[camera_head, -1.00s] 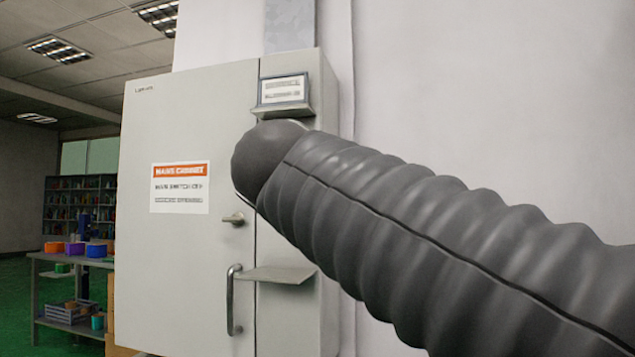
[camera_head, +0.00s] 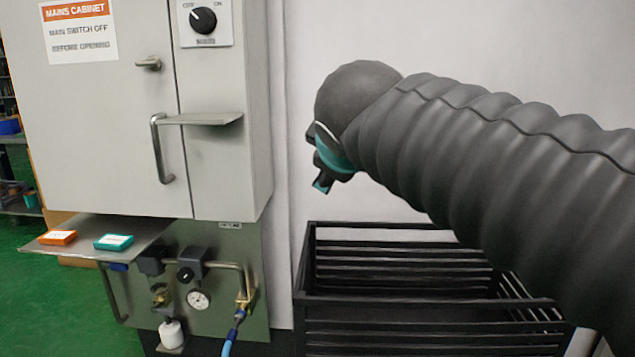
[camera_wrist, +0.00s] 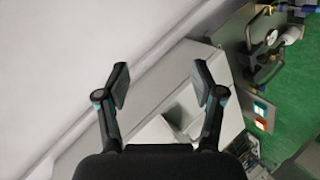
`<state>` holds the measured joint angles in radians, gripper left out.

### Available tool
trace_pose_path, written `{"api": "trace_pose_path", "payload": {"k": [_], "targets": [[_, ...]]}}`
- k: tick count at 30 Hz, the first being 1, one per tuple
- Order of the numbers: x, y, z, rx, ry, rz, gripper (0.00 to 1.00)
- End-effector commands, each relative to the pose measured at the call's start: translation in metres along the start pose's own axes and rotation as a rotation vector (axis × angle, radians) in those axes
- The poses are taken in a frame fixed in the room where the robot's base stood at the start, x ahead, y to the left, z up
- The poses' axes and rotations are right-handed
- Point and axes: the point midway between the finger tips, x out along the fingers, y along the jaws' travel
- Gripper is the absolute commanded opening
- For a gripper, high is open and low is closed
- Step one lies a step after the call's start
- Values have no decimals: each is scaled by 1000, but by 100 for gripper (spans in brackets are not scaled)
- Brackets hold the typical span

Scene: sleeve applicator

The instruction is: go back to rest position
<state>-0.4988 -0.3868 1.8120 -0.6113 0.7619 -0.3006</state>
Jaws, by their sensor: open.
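My gripper (camera_wrist: 160,88) is open and empty in the wrist view, its two fingers spread apart in front of the wall and the side of the cabinet. In the head view my gripper (camera_head: 323,180) shows only in part, below the end of my sleeved arm, to the right of the grey mains cabinet (camera_head: 100,130). Its fingers touch nothing that I can see. My arm, in a dark ribbed sleeve, reaches in from the right and hides part of the wall.
A black slatted crate (camera_head: 430,298) stands below my arm. A small shelf (camera_head: 205,118) and a handle (camera_head: 160,150) jut from the cabinet. An orange box (camera_head: 57,237) and a teal box (camera_head: 113,241) lie on a ledge (camera_head: 150,228) above valves and a gauge (camera_head: 198,299).

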Motion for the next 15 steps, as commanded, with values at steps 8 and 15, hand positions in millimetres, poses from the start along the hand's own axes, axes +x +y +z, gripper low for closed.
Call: {"api": "trace_pose_path", "payload": {"k": [8, 15], "targets": [[-6, -86, 165, 440, -288, -157, 68], [-28, -177, 260, 818, -491, -244, 68]]}}
